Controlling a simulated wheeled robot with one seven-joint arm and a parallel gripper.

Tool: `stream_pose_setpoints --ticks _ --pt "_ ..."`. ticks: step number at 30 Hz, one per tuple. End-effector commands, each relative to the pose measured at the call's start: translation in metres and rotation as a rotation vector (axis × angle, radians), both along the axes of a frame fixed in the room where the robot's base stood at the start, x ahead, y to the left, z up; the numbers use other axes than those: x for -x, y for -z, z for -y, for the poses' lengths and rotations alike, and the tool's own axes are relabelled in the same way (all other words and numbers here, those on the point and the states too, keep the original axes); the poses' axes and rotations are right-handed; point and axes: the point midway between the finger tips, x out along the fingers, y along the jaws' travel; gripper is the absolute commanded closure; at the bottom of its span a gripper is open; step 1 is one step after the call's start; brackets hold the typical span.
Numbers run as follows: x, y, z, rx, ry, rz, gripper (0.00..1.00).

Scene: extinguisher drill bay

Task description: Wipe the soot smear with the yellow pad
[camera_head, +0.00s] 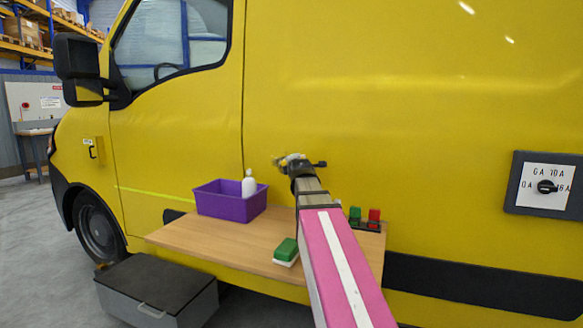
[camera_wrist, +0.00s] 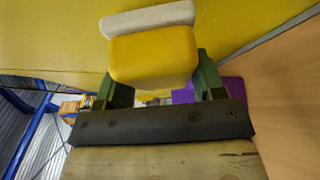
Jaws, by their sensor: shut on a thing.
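My gripper (camera_wrist: 160,85) is shut on the yellow pad (camera_wrist: 152,56), with a green finger on each side of it. The pad's pale wiping face (camera_wrist: 148,18) points away from the gripper, towards the yellow van panel (camera_wrist: 60,30). Whether it touches the panel I cannot tell. In the head view my gripper (camera_head: 290,162) is in front of the van side, above the shelf, and the pad is small there and partly hidden. I can make out no soot smear in either view.
A wooden shelf (camera_head: 230,241) against the van holds a purple bin (camera_head: 228,206), a white bottle (camera_head: 249,184), a green pad (camera_head: 287,250) and small green and red items (camera_head: 374,215). A dial panel (camera_head: 545,186) is at right. A grey case (camera_head: 157,290) stands on the floor.

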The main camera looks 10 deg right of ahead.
Motion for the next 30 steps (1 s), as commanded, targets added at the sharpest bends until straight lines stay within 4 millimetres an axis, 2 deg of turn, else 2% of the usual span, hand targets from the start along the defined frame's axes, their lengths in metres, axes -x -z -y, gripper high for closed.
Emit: stream_pose_setpoints --ticks 5,24,30 --pt "0.002 0.000 -0.001 0.000 0.000 0.000 0.86" --pt "0.045 0.001 -0.032 0.001 0.000 0.000 0.86" --pt "0.049 0.000 -0.035 0.000 0.000 0.000 0.86"
